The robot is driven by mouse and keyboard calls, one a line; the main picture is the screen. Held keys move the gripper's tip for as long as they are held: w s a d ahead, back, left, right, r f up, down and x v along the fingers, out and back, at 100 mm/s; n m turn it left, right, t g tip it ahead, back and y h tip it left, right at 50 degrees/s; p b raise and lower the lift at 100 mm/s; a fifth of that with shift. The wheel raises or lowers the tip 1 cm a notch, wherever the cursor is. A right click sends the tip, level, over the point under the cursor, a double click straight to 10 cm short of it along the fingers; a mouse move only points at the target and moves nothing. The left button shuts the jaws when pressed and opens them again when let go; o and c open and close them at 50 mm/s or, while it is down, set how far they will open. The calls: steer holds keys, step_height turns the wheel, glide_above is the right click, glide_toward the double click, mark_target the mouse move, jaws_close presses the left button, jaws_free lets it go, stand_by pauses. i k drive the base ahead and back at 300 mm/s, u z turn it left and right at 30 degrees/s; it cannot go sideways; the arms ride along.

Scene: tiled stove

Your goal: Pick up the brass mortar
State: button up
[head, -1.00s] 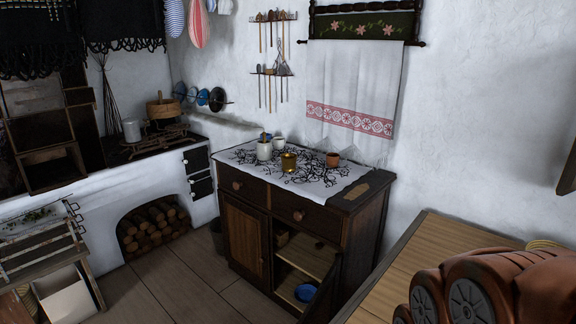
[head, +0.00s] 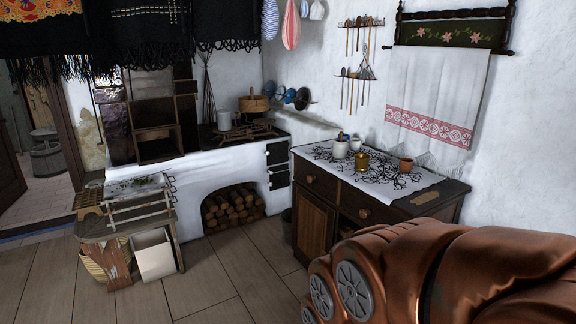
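The brass mortar (head: 361,162) is a small gold-coloured pot. It stands on the patterned cloth (head: 395,190) on top of the dark wooden cabinet (head: 315,222). A white pot (head: 340,149) is just to its left, and a terracotta pot (head: 406,164) is to its right. My arm, copper-coloured with round grey joint covers, fills the lower right and hides part of the cabinet front. My gripper is not in view.
A stove (head: 215,165) with stacked firewood (head: 233,207) below is left of the cabinet. A wooden bench (head: 125,205) with a white box (head: 154,253) stands further left. The plank floor (head: 215,270) in front is clear. A towel (head: 440,95) hangs behind the cabinet.

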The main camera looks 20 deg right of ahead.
mark_target(362, 160)
steer(key=u, duration=0.45)
steer(key=i, duration=2.65)
steer(key=z, duration=2.9)
steer(key=i, duration=1.25)
steer(key=u, duration=1.1)
